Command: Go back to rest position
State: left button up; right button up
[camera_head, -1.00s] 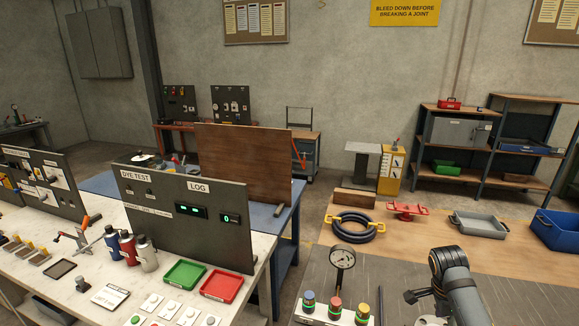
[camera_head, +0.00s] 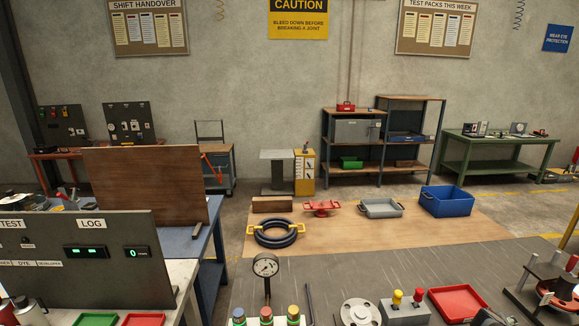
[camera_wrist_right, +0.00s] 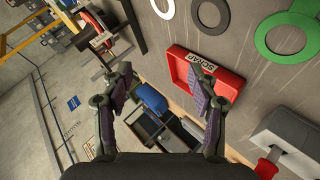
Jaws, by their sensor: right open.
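My right gripper (camera_wrist_right: 160,84) is open in the right wrist view, with nothing between its fingers. It points across the grey table top, and a red tray marked SCRAP (camera_wrist_right: 178,70) lies past its right finger. In the head view a small dark part shows at the bottom right edge, too cut off to identify for sure. My left gripper is in neither view. A stand with a red and metal piece (camera_head: 555,290) is at the right edge of the head view; it also shows at the upper left of the wrist view (camera_wrist_right: 92,28).
The grey bench holds a pressure gauge (camera_head: 266,266), a pale flange disc (camera_head: 360,312), a box with red and yellow knobs (camera_head: 405,312) and a red tray (camera_head: 458,303). A green ring (camera_wrist_right: 264,40) lies near the SCRAP tray. Behind are a hose coil (camera_head: 276,240) and blue bin (camera_head: 446,205).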

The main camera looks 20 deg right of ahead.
jog(key=s+d+f+n+t+y, duration=0.1)
jog(key=s+f+n, duration=0.3)
jog(key=s, duration=0.3)
jog(key=s+d+f+n+t, duration=0.1)
jog(key=s+f+n, duration=0.3)
jog(key=s, duration=0.3)
jog(key=s+a+f+m+g+y, duration=0.1)
jog(key=s+a+f+y, duration=0.2)
jog(key=a+f, duration=0.95)
jog(key=s+a+f+m+g+y, duration=0.1)
jog(key=s+a+f+y, duration=0.15)
jog(key=a+f, duration=1)
jog(key=s+a+f+m+y, duration=0.1)
jog(key=a+f+y, duration=0.1)
jog(key=a, duration=1.4)
jog(key=s+a+f+y, duration=0.1)
jog(key=s+a, duration=0.1)
jog(key=a, duration=1.4)
pick_arm(q)
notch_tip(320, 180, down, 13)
jog(key=b, duration=1.3)
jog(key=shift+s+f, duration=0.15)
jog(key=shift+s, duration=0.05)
pick_arm(e)
notch_tip(320, 180, down, 13)
jog(key=d, duration=0.1)
jog(key=shift+d+f, duration=0.2)
jog(key=shift+d, duration=0.05)
